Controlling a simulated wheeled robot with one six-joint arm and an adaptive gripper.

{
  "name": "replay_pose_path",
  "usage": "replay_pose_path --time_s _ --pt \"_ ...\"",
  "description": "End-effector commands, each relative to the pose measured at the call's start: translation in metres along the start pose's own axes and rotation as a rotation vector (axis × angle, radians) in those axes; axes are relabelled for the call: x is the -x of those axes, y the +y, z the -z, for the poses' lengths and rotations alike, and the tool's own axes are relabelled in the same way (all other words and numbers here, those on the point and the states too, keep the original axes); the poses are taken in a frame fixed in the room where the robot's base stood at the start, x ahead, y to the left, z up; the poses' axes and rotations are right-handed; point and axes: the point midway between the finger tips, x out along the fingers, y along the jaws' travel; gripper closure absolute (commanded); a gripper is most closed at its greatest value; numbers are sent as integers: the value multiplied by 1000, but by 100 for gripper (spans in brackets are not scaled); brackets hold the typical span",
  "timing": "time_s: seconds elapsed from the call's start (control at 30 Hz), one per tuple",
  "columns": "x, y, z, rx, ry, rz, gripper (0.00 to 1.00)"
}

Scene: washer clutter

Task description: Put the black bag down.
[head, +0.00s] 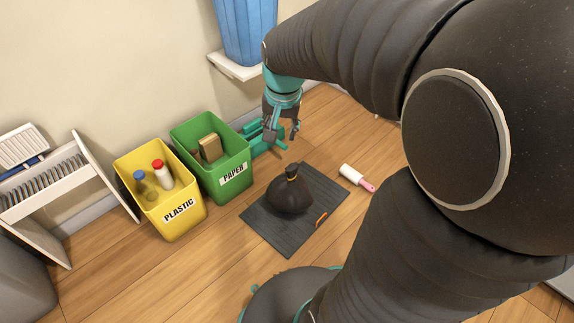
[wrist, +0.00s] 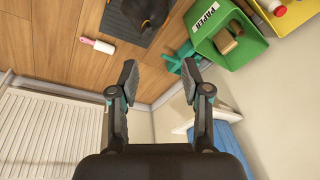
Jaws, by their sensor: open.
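The black bag (head: 289,194), tied with a yellow band at its neck, rests upright on a dark grey mat (head: 262,232) on the wooden floor. It also shows in the wrist view (wrist: 147,10), cut off by the top edge. My gripper (head: 282,133) is open and empty, above and behind the bag and apart from it. In the wrist view the two fingers of my gripper (wrist: 159,75) are spread wide with nothing between them.
A green PAPER bin (head: 238,181) and a yellow PLASTIC bin (head: 178,215) stand left of the mat. A lint roller (head: 350,174) lies right of it, and a small orange item (head: 321,219) lies on it. A blue container (head: 247,30) is at the wall.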

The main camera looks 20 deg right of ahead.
Motion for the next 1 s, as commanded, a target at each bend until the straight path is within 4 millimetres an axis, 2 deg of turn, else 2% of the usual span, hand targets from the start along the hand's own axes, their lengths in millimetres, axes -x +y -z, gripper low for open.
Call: replay_pose_path --time_s 0.03,0.2,0.4,0.5,0.7,1.0 --pt "15 1 -13 48 22 14 52" --pt "51 8 -52 217 82 49 52" --pt "79 21 -100 407 156 81 52" --pt "86 28 -118 485 185 92 52" --pt "92 36 -139 574 221 102 52" --pt "93 38 -142 588 225 102 52"
